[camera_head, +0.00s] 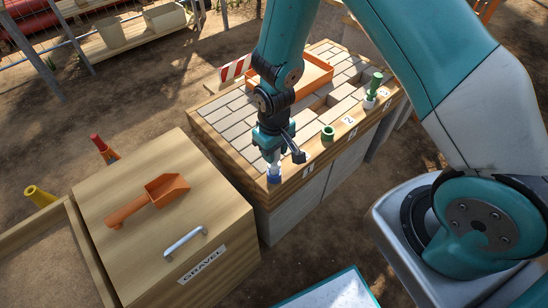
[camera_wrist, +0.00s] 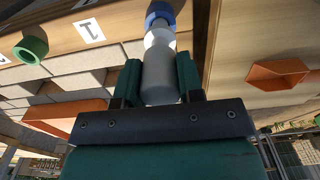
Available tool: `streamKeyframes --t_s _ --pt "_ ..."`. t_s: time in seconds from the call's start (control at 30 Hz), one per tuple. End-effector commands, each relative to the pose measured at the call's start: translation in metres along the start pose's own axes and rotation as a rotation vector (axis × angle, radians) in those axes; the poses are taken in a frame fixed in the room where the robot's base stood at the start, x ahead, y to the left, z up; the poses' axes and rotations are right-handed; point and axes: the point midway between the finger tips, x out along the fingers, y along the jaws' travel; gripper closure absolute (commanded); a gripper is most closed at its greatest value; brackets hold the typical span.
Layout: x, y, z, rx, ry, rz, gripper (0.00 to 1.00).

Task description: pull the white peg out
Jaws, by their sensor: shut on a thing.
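The white peg (camera_wrist: 158,72) stands between the two fingers of my gripper (camera_wrist: 160,88) in the wrist view, and the fingers are shut on it. Its far end meets a blue ring-shaped socket (camera_wrist: 160,12); I cannot tell how deep it sits there. In the head view my gripper (camera_head: 270,155) points down over the blue socket (camera_head: 274,174) at the near corner of the paved bench, by label 1 (camera_head: 309,169). The peg is mostly hidden there by the gripper.
A green socket (camera_head: 328,133) stands empty by label 2, and a green peg (camera_head: 375,82) stands in a white socket farther along the bench edge. An orange tray (camera_head: 300,78) lies on the bench. The gravel box lid (camera_head: 140,250) at left carries an orange scoop (camera_head: 150,200) and a handle (camera_head: 185,243).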

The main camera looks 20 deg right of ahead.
Motion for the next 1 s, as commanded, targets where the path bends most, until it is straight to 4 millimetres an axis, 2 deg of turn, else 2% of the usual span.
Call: streamKeyframes --t_s 0.37,1.0 --pt "-0.008 0.000 0.000 0.000 0.000 0.000 1.00" --pt "-0.054 0.000 0.000 0.000 0.001 0.000 1.00"
